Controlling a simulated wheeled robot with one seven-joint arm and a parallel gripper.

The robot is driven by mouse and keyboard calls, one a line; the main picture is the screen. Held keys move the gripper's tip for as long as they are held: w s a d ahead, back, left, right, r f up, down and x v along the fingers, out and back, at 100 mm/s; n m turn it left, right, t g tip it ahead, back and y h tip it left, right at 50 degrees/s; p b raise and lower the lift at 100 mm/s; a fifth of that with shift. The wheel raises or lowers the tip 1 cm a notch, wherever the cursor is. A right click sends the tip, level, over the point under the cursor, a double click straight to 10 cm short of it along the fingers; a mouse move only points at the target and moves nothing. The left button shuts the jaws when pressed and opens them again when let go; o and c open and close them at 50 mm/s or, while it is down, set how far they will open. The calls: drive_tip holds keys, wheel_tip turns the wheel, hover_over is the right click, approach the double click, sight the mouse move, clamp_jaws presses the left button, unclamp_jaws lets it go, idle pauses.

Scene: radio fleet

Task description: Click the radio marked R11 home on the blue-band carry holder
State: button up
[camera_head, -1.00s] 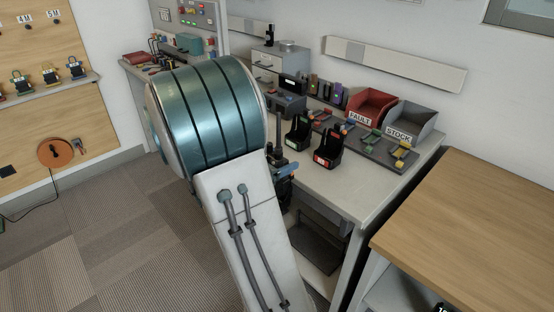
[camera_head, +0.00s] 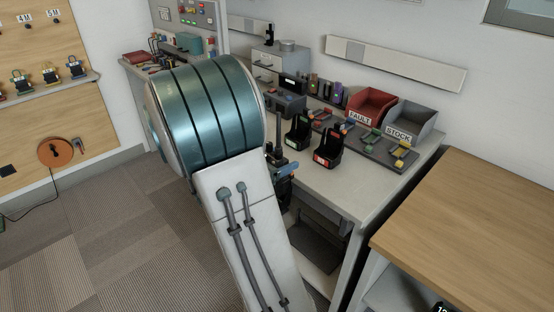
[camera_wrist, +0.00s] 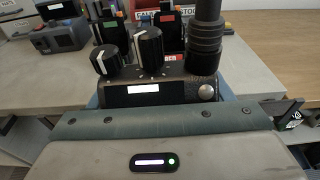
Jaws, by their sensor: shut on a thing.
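My gripper (camera_wrist: 160,122) is shut on a dark radio (camera_wrist: 135,90), seen from above in the wrist view. The radio has two knobs, a thick black antenna and a blank white patch; no R11 mark is readable. In the head view the radio's antenna (camera_head: 277,135) rises beside my forearm, in front of the bench's near edge, and my gripper's blue finger (camera_head: 286,169) shows below it.
Two black cups, green-marked (camera_head: 299,132) and red-marked (camera_head: 328,150), stand on the bench (camera_head: 345,185). Behind are a red FAULT bin (camera_head: 370,103) and a grey STOCK bin (camera_head: 415,118). Bare bench lies in front of the cups. A wooden table (camera_head: 480,215) stands at right.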

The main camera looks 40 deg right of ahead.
drive_tip(key=shift+f+b, duration=2.05)
drive_tip(key=shift+f, duration=0.6)
idle(0.4)
drive_tip(key=o, duration=1.3)
drive_tip(key=shift+o, duration=0.2)
drive_tip(key=s+a+r+p, duration=0.1)
drive_tip(key=a+r, duration=0.1)
drive_tip(key=a, duration=1.1)
drive_tip(key=shift+a+p, duration=0.3)
drive_tip(key=shift+p, duration=0.1)
drive_tip(key=shift+r, duration=0.1)
